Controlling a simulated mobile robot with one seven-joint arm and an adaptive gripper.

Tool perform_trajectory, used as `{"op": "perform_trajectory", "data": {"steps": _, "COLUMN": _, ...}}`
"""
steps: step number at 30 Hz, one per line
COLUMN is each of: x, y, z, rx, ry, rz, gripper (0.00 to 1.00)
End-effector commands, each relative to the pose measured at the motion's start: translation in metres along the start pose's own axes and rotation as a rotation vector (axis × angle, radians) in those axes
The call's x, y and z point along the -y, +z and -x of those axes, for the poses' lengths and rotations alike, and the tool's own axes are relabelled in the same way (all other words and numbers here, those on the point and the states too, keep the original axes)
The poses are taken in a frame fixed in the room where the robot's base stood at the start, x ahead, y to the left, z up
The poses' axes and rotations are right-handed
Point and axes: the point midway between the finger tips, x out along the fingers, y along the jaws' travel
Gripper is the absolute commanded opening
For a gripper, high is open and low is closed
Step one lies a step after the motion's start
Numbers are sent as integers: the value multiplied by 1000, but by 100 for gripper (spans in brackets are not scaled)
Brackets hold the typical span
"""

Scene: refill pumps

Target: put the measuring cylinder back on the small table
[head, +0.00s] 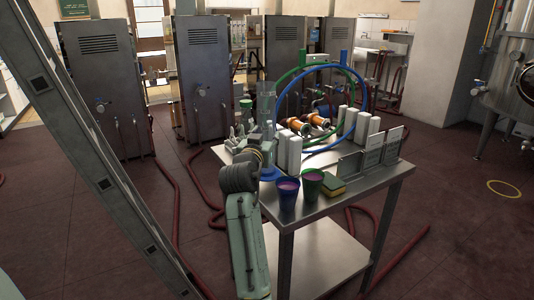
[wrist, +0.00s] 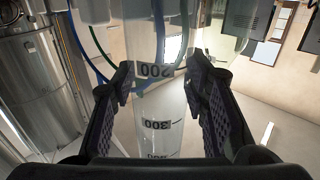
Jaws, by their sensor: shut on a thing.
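The measuring cylinder (wrist: 155,122) is clear, with black 200 and 300 marks, and stands between my fingers in the wrist view. My gripper (wrist: 160,88) is shut on it. In the head view my gripper (head: 256,142) is over the left end of a steel table (head: 365,185). The clear upper part of the cylinder (head: 266,98) rises above it, upright.
Several white blocks (head: 348,122), orange-ended fittings (head: 299,126) and a looped blue hose (head: 366,95) crowd behind. Red hoses (head: 168,185) lie on the floor.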

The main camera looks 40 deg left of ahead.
Motion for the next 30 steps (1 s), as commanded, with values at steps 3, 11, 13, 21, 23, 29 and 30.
{"op": "perform_trajectory", "data": {"steps": 3, "x": 0, "y": 7, "z": 0, "rx": -2, "ry": 0, "rz": -1, "gripper": 0}}
{"op": "perform_trajectory", "data": {"steps": 11, "x": -1, "y": 40, "z": 0, "rx": 1, "ry": 1, "rz": 0, "gripper": 0}}
{"op": "perform_trajectory", "data": {"steps": 13, "x": -1, "y": 43, "z": 0, "rx": -2, "ry": 1, "rz": 0, "gripper": 0}}
{"op": "perform_trajectory", "data": {"steps": 21, "x": 0, "y": 44, "z": 0, "rx": -1, "ry": 1, "rz": -1, "gripper": 45}}
{"op": "perform_trajectory", "data": {"steps": 23, "x": 0, "y": 44, "z": 0, "rx": -1, "ry": 1, "rz": -1, "gripper": 49}}
{"op": "perform_trajectory", "data": {"steps": 29, "x": 0, "y": 44, "z": 0, "rx": -1, "ry": 1, "rz": -1, "gripper": 61}}
{"op": "perform_trajectory", "data": {"steps": 30, "x": 0, "y": 44, "z": 0, "rx": -1, "ry": 1, "rz": -1, "gripper": 61}}
